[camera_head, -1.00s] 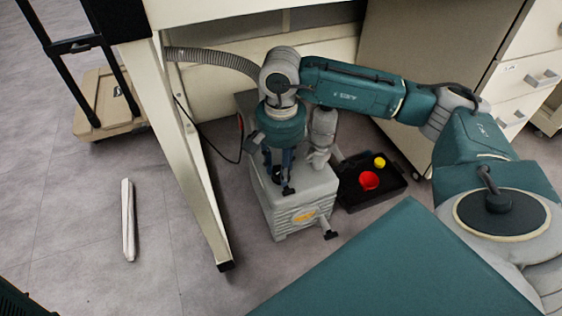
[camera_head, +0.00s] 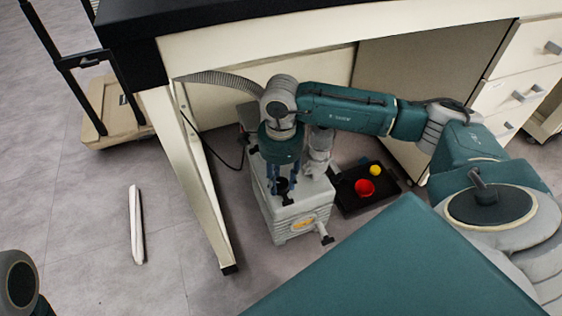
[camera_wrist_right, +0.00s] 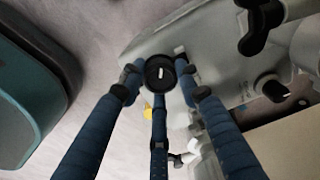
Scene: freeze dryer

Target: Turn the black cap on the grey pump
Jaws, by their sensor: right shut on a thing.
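The grey pump (camera_head: 297,222) stands on the floor under the bench, with an orange-yellow label on its front. My right gripper (camera_head: 281,184) reaches down onto its top from above. In the right wrist view, the round black cap (camera_wrist_right: 160,73) with a white mark sits between the blue fingers of the right gripper (camera_wrist_right: 160,78). The fingers are shut around it. In the head view the cap (camera_head: 283,186) is partly hidden by the fingers. My left gripper is out of view; only a piece of my left arm shows at the lower left.
A black tray (camera_head: 385,198) with a red item (camera_head: 365,188) and a yellow item (camera_head: 376,170) lies right of the pump. The bench leg (camera_head: 192,175) stands left of it. A grey hose (camera_head: 222,80) runs behind. A white bar (camera_head: 137,225) lies on open floor.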

